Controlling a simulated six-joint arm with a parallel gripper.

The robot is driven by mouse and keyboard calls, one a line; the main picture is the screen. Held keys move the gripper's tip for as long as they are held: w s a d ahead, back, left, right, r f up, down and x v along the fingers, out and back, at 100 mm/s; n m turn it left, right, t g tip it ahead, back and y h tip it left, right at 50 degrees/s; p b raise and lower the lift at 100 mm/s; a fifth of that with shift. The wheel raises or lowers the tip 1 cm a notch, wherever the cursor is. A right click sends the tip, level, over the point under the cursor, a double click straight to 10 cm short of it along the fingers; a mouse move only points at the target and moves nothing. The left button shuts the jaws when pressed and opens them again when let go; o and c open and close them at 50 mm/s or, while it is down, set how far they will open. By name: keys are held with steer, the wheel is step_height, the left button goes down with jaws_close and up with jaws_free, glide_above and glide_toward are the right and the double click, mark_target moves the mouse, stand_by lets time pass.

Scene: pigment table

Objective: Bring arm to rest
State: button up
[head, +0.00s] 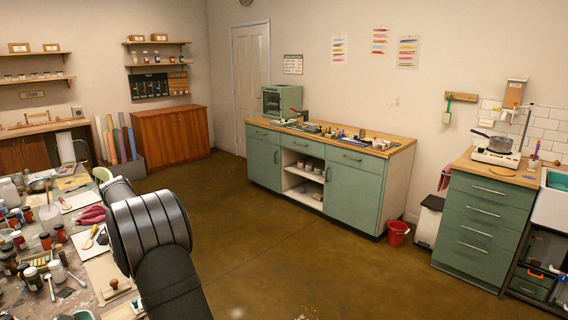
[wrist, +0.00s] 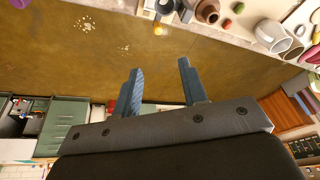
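My gripper (wrist: 160,82) shows in the wrist view with its two blue-grey fingers apart and nothing between them. It hangs in the air with the brown floor behind it, and the picture there looks upside down. In the head view my dark arm covers part of the left side, beside the cluttered pigment table (head: 78,268). My gripper's fingers cannot be made out in the head view. In the wrist view the edge of a table with jars and cups runs along the top, apart from the fingers.
Paint jars, brushes and papers crowd the pigment table on the left. A green cabinet (head: 351,192) stands by the back wall, with a red bucket (head: 397,234) beside it. Green drawers (head: 480,228) stand at the right. The floor (head: 290,265) between is open.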

steer(key=shift+w+a+f+m+g, duration=0.25)
steer(key=shift+w+f+m+g, duration=0.35)
steer(key=shift+m, duration=0.5)
steer(key=shift+w+a+f+m+g, duration=0.2)
steer(key=shift+w+f+m+g, duration=0.4)
steer(key=shift+m, duration=0.5)
steer(key=shift+w+a+f+m+g, duration=0.25)
steer(key=shift+w+f+m+g, duration=0.3)
steer(key=shift+m, duration=0.55)
steer(key=shift+o, duration=0.2)
steer(key=o, duration=0.4)
steer(key=shift+r, duration=0.35)
steer(key=shift+c, duration=0.2)
steer(key=o, duration=0.7)
step_height(320, 180, up, 3)
steer(key=shift+r, duration=0.15)
steer(key=shift+o, duration=1.2)
step_height(320, 180, down, 10)
steer(key=shift+r, duration=0.1)
